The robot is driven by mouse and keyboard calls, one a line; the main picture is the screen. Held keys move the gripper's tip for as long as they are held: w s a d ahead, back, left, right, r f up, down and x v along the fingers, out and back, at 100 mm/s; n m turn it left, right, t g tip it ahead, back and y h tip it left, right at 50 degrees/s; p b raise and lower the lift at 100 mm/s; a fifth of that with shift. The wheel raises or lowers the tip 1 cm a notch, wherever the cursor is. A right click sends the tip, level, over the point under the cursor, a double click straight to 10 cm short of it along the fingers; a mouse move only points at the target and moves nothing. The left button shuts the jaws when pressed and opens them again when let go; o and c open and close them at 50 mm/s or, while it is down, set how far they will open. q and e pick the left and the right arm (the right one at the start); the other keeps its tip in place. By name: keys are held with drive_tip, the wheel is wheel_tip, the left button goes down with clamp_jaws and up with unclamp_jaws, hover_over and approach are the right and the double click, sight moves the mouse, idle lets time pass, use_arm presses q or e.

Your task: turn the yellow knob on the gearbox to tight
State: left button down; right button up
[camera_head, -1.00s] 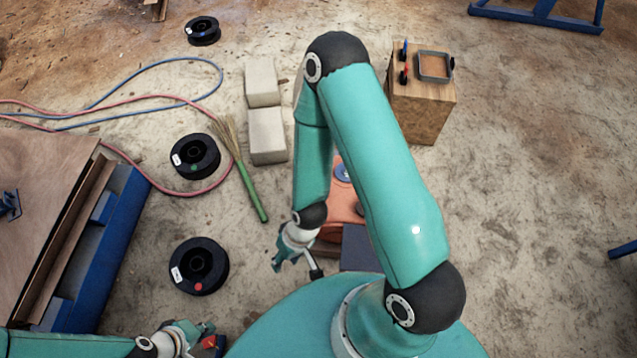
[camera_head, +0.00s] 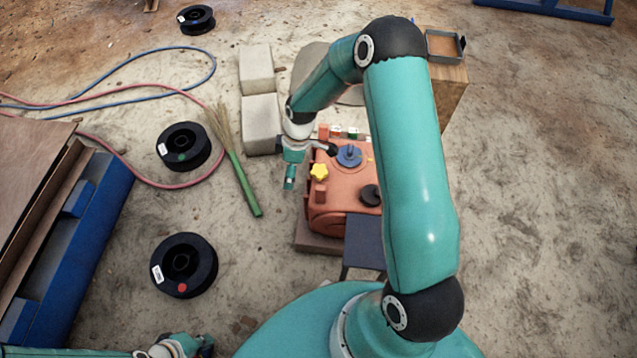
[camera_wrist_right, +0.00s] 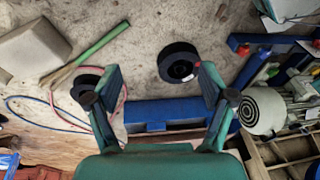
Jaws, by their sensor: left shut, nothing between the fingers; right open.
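The yellow knob (camera_head: 319,172) is a small lobed knob on the top left of the orange gearbox (camera_head: 345,188) in the head view. My right gripper (camera_head: 290,178) is just left of the knob and apart from it, above the gearbox's left side. In the right wrist view its fingers (camera_wrist_right: 160,70) are spread with nothing between them, and neither knob nor gearbox shows there. My left gripper (camera_head: 203,345) is at the bottom edge of the head view, partly cut off, shut and empty, far from the gearbox. I cannot read any tight mark.
A blue round part (camera_head: 349,155) and a black cap (camera_head: 370,195) sit on the gearbox near the knob. Pale blocks (camera_head: 261,125) and a green-handled broom (camera_head: 243,185) lie to the left. A wooden box (camera_head: 452,90) stands behind my right arm. Ground at right is clear.

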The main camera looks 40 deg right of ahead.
drive_tip(key=w+d+f+n+h+b, duration=0.15)
drive_tip(key=d+b, duration=0.25)
drive_tip(key=d, duration=0.4)
drive_tip(key=n+b, duration=0.2)
drive_tip(key=n, duration=0.1)
approach(321, 170)
use_arm(q)
wheel_tip(321, 170, down, 13)
drive_tip(key=b, duration=0.4)
use_arm(e)
drive_tip(key=shift+g+h, duration=0.35)
drive_tip(key=shift+g, duration=0.05)
drive_tip(key=f, duration=0.9)
drive_tip(key=shift+w+a, duration=0.3)
use_arm(q)
drive_tip(key=shift+r, duration=0.15)
